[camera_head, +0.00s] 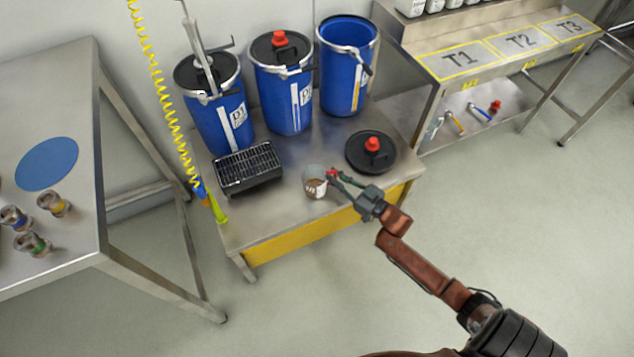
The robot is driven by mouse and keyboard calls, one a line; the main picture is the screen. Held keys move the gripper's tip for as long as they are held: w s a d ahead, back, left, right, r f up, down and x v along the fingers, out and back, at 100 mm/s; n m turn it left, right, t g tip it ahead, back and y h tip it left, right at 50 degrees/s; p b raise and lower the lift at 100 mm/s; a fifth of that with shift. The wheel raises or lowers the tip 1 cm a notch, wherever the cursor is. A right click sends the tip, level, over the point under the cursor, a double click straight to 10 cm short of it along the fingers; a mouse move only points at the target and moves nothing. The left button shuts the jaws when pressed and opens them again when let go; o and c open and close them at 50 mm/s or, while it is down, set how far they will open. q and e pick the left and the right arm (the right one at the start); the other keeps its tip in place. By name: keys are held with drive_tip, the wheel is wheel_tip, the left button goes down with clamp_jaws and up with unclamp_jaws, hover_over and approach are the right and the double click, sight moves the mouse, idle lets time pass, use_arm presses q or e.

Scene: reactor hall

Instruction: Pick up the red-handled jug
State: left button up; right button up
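The jug (315,182) is a small clear cup with brown contents and a pale label. It stands upright near the front edge of a low steel bench (290,218). Its red handle (333,174) is on its right side. My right gripper (335,179) reaches in from the lower right, with its fingertips at the handle. The two fingers look apart, with the handle at or between their tips; contact is too small to make out. My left gripper is not in view.
A black grated box (248,168) stands left of the jug, and a black lid with a red knob (371,152) right of it. Blue drums (283,98) stand behind. A yellow coiled hose (160,90) hangs at left. A steel table (75,100) stands further left.

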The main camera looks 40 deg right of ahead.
sight(336, 170)
clamp_jaws()
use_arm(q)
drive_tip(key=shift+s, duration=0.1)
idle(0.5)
use_arm(e)
drive_tip(key=shift+r+p, duration=0.3)
drive_tip(key=shift+r, duration=0.05)
drive_tip(key=shift+r+p, duration=0.3)
drive_tip(key=shift+r, duration=0.15)
wheel_tip(336, 170, up, 2)
drive_tip(key=shift+p, duration=0.85)
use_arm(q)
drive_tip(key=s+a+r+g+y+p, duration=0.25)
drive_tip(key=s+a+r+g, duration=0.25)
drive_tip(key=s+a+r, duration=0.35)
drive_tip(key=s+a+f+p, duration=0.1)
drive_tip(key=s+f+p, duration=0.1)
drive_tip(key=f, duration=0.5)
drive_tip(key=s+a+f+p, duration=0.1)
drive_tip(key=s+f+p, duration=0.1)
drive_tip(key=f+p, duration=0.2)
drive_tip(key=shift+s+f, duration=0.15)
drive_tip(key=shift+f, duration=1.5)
use_arm(e)
drive_tip(key=s+d+r, duration=0.1)
drive_tip(key=s+r, duration=0.8)
drive_tip(key=s, duration=0.5)
drive_tip(key=shift+r, duration=0.2)
